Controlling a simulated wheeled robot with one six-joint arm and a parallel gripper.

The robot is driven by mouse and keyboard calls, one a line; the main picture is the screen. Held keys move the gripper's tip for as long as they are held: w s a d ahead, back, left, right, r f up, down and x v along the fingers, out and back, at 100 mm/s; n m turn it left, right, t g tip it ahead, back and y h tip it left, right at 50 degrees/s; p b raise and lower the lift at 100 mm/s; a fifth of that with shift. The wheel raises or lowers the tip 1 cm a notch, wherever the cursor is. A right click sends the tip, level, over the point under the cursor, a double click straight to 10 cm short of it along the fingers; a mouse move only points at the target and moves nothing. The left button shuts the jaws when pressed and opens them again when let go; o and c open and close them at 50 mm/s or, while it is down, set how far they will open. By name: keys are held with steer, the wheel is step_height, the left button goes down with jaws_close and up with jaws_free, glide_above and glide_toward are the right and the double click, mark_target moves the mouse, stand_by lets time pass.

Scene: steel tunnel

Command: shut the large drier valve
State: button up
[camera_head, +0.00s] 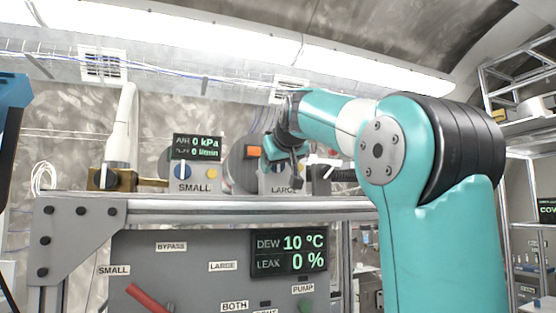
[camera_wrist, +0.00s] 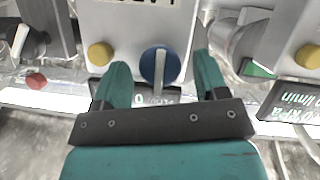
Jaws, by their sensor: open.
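The LARGE drier box (camera_head: 284,181) stands on the bench rail, partly hidden behind my gripper (camera_head: 284,160). In the wrist view, which looks upside down, its pale front (camera_wrist: 125,30) carries a round blue knob (camera_wrist: 147,68) with a pale bar handle. The bar runs nearly up and down in that view. My gripper (camera_wrist: 160,66) is open, with one teal finger on each side of the knob. I see no clear contact, and the depth gap cannot be told. A yellow button (camera_wrist: 100,53) sits beside the knob.
A fitting with a white lever (camera_wrist: 20,40) and a red knob (camera_wrist: 36,81) are close by. The SMALL drier box (camera_head: 195,186) stands to the left on the rail. The panel below shows a dew and leak display (camera_head: 289,252) and a red lever (camera_head: 148,298).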

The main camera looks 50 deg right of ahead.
steer(key=shift+w+d+f, duration=0.2)
steer(key=shift+w+d, duration=0.1)
steer(key=shift+w, duration=0.05)
steer(key=c, duration=0.9)
steer(key=shift+c, duration=0.2)
steer(key=shift+m, duration=0.3)
steer(key=shift+s+d+r+m+t+y, duration=0.15)
steer(key=shift+m+t+y, duration=0.25)
steer(key=shift+m+y, duration=0.4)
steer(key=shift+m+t+y+p, duration=0.75)
steer(key=shift+m+p, duration=0.25)
steer(key=shift+m, duration=0.5)
